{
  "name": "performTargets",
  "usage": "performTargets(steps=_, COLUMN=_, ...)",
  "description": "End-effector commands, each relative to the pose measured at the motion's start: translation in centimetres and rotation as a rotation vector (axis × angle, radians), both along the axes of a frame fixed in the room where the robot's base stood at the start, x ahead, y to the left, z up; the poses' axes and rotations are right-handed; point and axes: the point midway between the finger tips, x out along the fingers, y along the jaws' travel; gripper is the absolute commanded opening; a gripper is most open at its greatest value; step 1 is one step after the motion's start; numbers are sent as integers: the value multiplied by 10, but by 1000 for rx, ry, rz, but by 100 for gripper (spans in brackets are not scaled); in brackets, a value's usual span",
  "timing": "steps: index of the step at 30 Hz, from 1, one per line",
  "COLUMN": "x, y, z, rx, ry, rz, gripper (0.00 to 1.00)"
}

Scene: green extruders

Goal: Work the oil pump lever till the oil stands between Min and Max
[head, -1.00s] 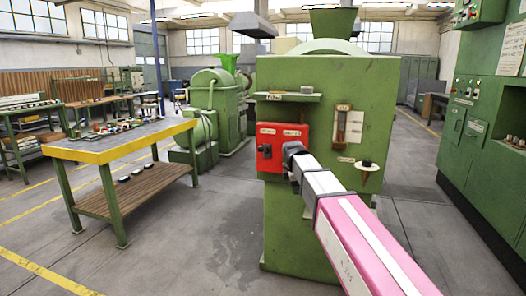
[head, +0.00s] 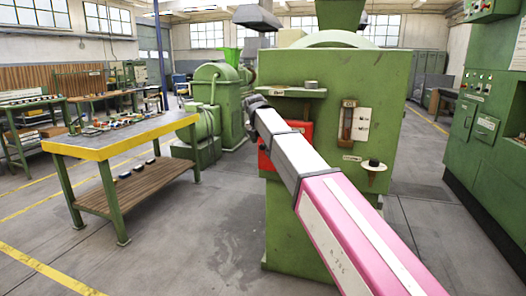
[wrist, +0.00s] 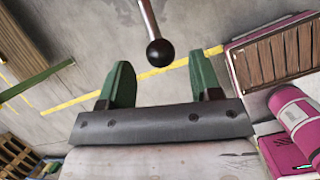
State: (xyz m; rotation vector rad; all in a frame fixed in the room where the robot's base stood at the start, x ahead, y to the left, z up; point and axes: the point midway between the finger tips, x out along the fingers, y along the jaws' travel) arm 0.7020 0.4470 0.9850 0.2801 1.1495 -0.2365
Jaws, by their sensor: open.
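A lever with a metal rod and a black ball knob (wrist: 160,52) comes down from the top of the wrist view. My gripper (wrist: 161,68) is open, with one green finger on each side of the knob. The knob shows in the gap near the fingertips, touching neither finger. In the head view my gripper (head: 257,104) is at the left front of the green machine (head: 420,90), and the lever cannot be made out there. A brown oil gauge (head: 347,120) with a white label is on the machine's face; its level and marks are too small to read.
A red box (head: 304,130) on the machine is partly behind my arm. A small shelf (head: 290,93) is above it, and a dark knob (head: 374,163) sits on a bracket to the right. A yellow-edged workbench (head: 95,154) stands left, with clear floor between.

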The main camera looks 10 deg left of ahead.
Motion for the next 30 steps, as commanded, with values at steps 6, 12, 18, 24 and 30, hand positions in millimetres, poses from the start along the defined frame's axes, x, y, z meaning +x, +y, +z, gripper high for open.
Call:
performTargets(steps=6, x=14, y=-2, z=-33, rx=0, ry=1, rz=-2, gripper=58)
performTargets(steps=12, x=21, y=-3, z=-48, rx=1, ry=1, rz=-2, gripper=58)
performTargets(steps=18, x=22, y=-3, z=-51, rx=2, ry=0, rz=-1, gripper=58)
performTargets(steps=24, x=22, y=-3, z=-51, rx=2, ry=0, rz=-1, gripper=42)
performTargets(steps=30, x=22, y=-3, z=-51, rx=2, ry=0, rz=-1, gripper=0)
